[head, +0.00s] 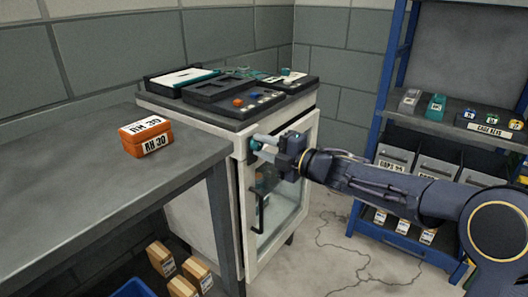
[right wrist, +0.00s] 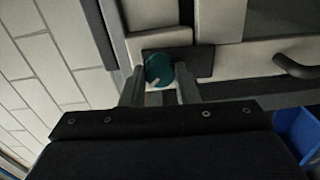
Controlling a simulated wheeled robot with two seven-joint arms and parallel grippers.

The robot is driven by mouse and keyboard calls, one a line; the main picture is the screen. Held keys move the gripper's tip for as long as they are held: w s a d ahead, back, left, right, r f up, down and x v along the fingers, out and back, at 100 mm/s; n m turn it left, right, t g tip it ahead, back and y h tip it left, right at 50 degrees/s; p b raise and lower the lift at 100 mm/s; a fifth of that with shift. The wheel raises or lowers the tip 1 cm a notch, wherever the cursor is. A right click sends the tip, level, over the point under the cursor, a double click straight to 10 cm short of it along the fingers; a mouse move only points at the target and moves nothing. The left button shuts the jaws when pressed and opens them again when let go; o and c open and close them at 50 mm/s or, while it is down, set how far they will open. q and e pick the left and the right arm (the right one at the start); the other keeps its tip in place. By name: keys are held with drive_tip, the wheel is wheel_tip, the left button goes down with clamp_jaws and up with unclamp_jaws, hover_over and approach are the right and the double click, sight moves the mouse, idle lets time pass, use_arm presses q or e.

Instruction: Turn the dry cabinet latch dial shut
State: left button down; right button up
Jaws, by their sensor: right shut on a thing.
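The dry cabinet (head: 188,200) is a white cabinet with a dark top and a glass door (head: 278,205) at its front. The door looks closed against the frame. The latch dial (right wrist: 159,70) is a round teal knob with a pale mark, on a dark plate at the door's upper edge. In the head view the dial (head: 256,144) is partly hidden by my fingers. My right gripper (head: 262,142) reaches in from the right and is shut on the dial. In the right wrist view its two fingers (right wrist: 158,88) stand on either side of it. My left gripper is not in view.
A black door handle (head: 260,212) hangs just below the gripper. Trays with small parts (head: 236,95) lie on the cabinet top. A grey bench (head: 75,185) with an orange box (head: 146,137) stands at the left. A blue shelf rack (head: 375,130) stands at the right.

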drive_tip(key=shift+n, duration=0.4)
drive_tip(key=o, duration=1)
drive_tip(key=shift+d, duration=0.1)
drive_tip(key=p+v, duration=0.1)
drive_tip(key=v, duration=0.6)
drive_tip(key=shift+s+d, duration=0.2)
drive_tip(key=shift+s, duration=0.05)
